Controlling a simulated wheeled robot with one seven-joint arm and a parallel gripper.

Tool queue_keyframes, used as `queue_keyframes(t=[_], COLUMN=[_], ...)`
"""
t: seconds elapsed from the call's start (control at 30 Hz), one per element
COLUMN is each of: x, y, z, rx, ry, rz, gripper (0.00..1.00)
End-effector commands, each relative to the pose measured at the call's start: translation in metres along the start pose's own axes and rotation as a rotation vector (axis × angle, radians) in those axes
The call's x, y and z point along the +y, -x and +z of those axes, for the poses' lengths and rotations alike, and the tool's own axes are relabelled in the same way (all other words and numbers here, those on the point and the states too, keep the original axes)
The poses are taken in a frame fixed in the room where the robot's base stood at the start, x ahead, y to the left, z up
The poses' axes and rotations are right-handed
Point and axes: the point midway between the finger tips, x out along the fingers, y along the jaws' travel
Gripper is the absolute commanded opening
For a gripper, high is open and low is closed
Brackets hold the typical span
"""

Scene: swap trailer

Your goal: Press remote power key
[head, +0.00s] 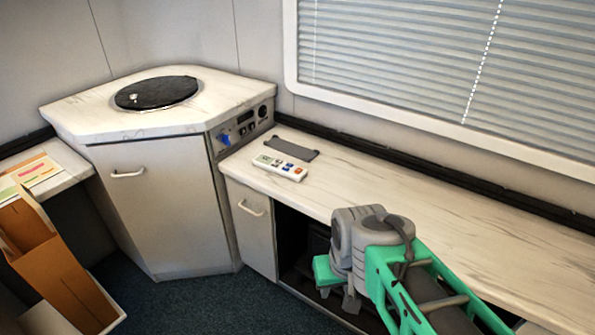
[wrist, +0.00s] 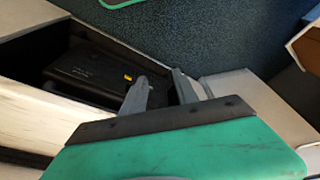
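A white remote (head: 280,167) with small coloured keys and a little display lies on the marble-patterned counter, near the corner cabinet. Which key is the power key is too small to tell. My gripper (head: 335,291) hangs at the front edge of the counter, below and to the right of the remote, and does not touch it. In the wrist view my gripper (wrist: 158,88) shows two grey fingers with a gap between them and nothing held. The remote is not in the wrist view.
A dark grey flat piece (head: 292,149) lies behind the remote. The counter (head: 480,220) is clear to the right. A corner cabinet (head: 160,200) with a round black lid (head: 157,93) stands left. Below the counter, an open shelf holds a black case (wrist: 95,75). Cardboard boxes (head: 45,265) stand far left.

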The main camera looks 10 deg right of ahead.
Motion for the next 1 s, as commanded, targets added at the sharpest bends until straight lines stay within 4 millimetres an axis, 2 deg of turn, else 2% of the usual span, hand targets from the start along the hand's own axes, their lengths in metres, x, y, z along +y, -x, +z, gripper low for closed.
queue_keyframes(t=[0.07, 0.4, 1.0], x=[0.0000, 0.0000, 0.0000], y=[0.0000, 0.0000, 0.0000], z=[0.0000, 0.0000, 0.0000], rx=[0.000, 0.000, 0.000], ry=[0.000, 0.000, 0.000], rz=[0.000, 0.000, 0.000], gripper=[0.28, 0.00, 0.00])
